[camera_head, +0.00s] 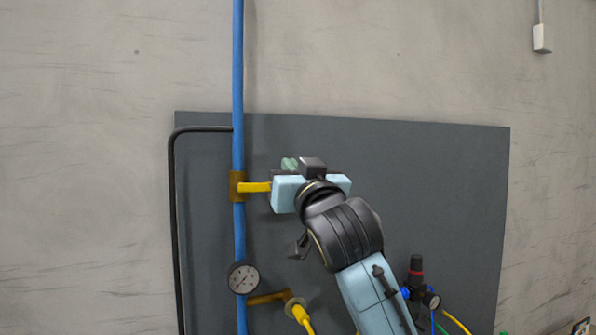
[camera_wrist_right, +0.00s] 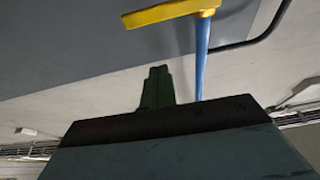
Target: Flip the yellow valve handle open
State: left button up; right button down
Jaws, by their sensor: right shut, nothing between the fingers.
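The yellow valve handle (camera_head: 256,187) sticks out level to the right from a brass valve body (camera_head: 237,186) on the upright blue pipe (camera_head: 239,90). Its right end is hidden behind my right gripper (camera_head: 290,164). In the right wrist view the handle (camera_wrist_right: 168,13) crosses the top, with the blue pipe (camera_wrist_right: 201,60) below it. My right gripper's green fingers (camera_wrist_right: 157,86) are shut and empty. A gap shows between the fingertips and the handle in that view; I cannot tell the depth between them. My left gripper is not in view.
A dark grey panel (camera_head: 430,180) backs the pipe on a concrete wall. A black pipe (camera_head: 173,220) runs left of it. A round gauge (camera_head: 243,278), a yellow hose (camera_head: 302,318) and a regulator (camera_head: 416,277) sit lower down. The panel's upper right is clear.

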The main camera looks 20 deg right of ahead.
aim_at(266, 187)
jog(key=p+x, duration=0.2)
jog(key=x, duration=0.3)
jog(key=shift+s+f, duration=0.15)
jog(key=shift+f, duration=1.9)
jog(key=shift+d, duration=0.1)
